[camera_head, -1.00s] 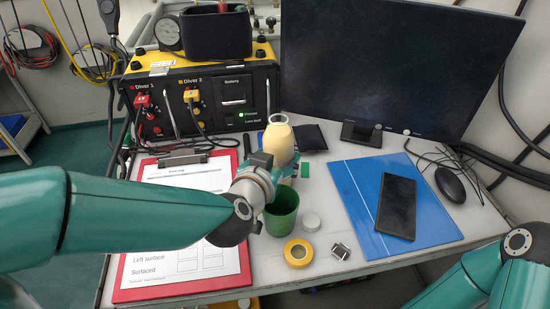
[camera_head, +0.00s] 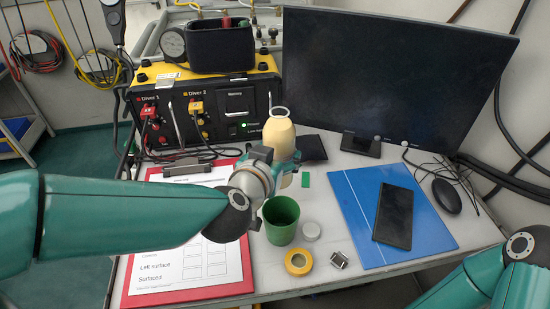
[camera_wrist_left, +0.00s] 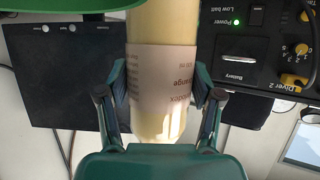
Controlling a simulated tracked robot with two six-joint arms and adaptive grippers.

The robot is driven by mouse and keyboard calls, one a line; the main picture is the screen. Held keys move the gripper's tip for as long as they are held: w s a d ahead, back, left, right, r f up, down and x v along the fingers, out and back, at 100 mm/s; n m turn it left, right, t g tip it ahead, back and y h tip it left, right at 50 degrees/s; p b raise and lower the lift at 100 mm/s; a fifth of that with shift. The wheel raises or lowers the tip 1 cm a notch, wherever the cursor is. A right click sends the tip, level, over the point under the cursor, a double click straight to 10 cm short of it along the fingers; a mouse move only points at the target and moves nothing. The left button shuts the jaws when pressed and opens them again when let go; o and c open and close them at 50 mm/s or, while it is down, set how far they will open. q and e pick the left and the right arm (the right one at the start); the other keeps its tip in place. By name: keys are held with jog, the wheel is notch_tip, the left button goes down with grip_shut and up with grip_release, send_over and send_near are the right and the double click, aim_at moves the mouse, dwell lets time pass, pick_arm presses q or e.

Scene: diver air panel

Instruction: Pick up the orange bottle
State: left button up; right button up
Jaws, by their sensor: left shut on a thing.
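The bottle (camera_head: 278,134) is pale cream-yellow with a grey ring at its top. It stands about upright in front of the monitor, behind the green cup (camera_head: 281,232). My left gripper (camera_head: 284,161) is shut on its lower part, which the gripper partly hides. My right gripper is not in view; only my right arm shows.
A red clipboard (camera_head: 130,290) lies left. A white cap (camera_head: 311,231), a yellow tape roll (camera_head: 298,261) and a small metal item (camera_head: 339,260) lie near the front. A blue folder (camera_head: 360,205) with a black phone (camera_head: 394,215) lies right. The diver panel (camera_head: 232,105) and monitor (camera_head: 395,75) stand behind.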

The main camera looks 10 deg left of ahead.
pick_arm(q)
notch_tip(320, 180, up, 7)
jog(key=p, duration=0.3)
jog(key=shift+f, duration=0.2)
jog(key=shift+s+a+p, duration=0.15)
jog(key=shift+s+a, duration=0.15)
jog(key=shift+s, duration=0.4)
jog(key=shift+s+a+p, duration=0.15)
jog(key=shift+s+a, duration=0.1)
jog(key=shift+s, duration=0.4)
jog(key=b, duration=0.4)
send_near(270, 136)
jog(key=shift+s+a+f, duration=1.7)
jog(key=shift+s+a, duration=0.5)
jog(key=shift+s, duration=0.25)
jog(key=shift+s+a+b, duration=0.15)
jog(key=shift+s+a, duration=0.15)
jog(key=shift+s, duration=0.35)
jog(key=shift+s+a+b, duration=0.15)
jog(key=shift+s+a, duration=0.1)
jog(key=shift+s, duration=0.35)
jog(key=shift+r, duration=0.1)
